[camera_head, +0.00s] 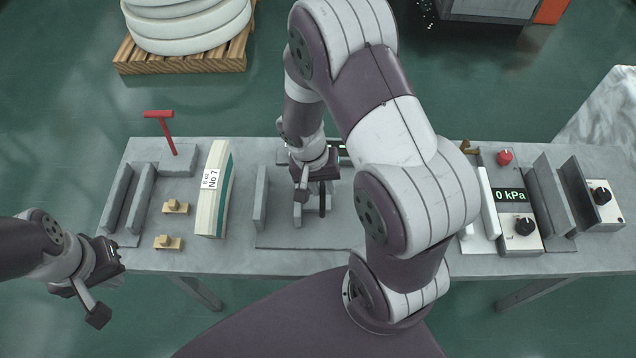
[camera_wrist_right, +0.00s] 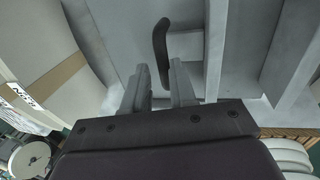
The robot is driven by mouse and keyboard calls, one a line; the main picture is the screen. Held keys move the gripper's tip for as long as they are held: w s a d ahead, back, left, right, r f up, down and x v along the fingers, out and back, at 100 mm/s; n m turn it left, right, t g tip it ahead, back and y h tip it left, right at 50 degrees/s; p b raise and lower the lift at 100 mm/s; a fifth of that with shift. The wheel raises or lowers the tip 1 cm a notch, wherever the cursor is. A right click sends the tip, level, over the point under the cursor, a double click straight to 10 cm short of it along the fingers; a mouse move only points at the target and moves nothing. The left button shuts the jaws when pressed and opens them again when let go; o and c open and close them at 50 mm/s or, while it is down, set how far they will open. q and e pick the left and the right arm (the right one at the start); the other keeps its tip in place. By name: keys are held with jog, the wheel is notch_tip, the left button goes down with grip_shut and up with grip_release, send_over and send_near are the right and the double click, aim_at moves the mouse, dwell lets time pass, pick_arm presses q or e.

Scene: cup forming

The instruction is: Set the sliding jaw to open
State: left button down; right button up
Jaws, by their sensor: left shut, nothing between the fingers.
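The grey fixture (camera_head: 290,238) sits mid-table, with an upright plate (camera_head: 261,200) at its left. I cannot tell which of its plates is the sliding jaw. In the right wrist view a dark bent handle (camera_wrist_right: 162,42) stands against grey plates, just beyond my right fingertips (camera_wrist_right: 162,82). Those fingers are apart, with a visible gap between them. In the head view my right gripper (camera_head: 311,205) points down over the fixture. My arm hides the fixture's right part. My left gripper (camera_head: 97,315) is shut and empty, off the table's front left.
A white and green block (camera_head: 214,190) labelled No 7 stands left of the fixture, beside two small brass pieces (camera_head: 176,207). A red T-handle (camera_head: 160,116) rises behind. A 0 kPa panel (camera_head: 520,235) with knobs stands right. The table's front edge is mostly clear.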

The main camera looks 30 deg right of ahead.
aim_at(312, 199)
jog(key=shift+o, duration=0.9)
jog(key=shift+f, duration=0.1)
notch_tip(312, 199, up, 12)
jog(key=w+a, duration=0.1)
jog(key=a, duration=0.1)
jog(key=shift+w+r, duration=0.2)
jog(key=shift+r, duration=0.05)
jog(key=s+a+n+t, duration=0.1)
jog(key=n, duration=0.1)
jog(key=s+a+n+y, duration=0.1)
jog(key=s+n, duration=0.1)
jog(key=s+a+n+t, duration=0.1)
jog(key=n, duration=0.1)
jog(key=shift+s+a+t+y, duration=0.3)
jog(key=shift+a+y, duration=0.1)
